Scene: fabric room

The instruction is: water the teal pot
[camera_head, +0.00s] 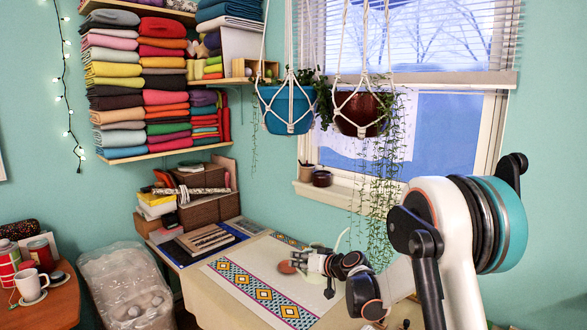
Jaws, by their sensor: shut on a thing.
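The teal pot (287,108) hangs in a white cord net in front of the wall, left of the window, with green leaves at its right side and a trailing vine. My gripper (300,262) is low over the worktable, well below the pot. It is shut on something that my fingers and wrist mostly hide. A small reddish-brown round thing (287,268) shows at the fingertips; I cannot tell if it is part of the held thing. A pale green curved piece (341,239) rises behind my wrist, perhaps a spout or handle.
A dark red pot (360,114) with long trailing vines hangs right of the teal pot. Fabric shelves (170,152) stand at its left. A patterned runner (255,290) covers the worktable. The windowsill holds two small pots (322,178). A round table (50,305) with a mug is at far left.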

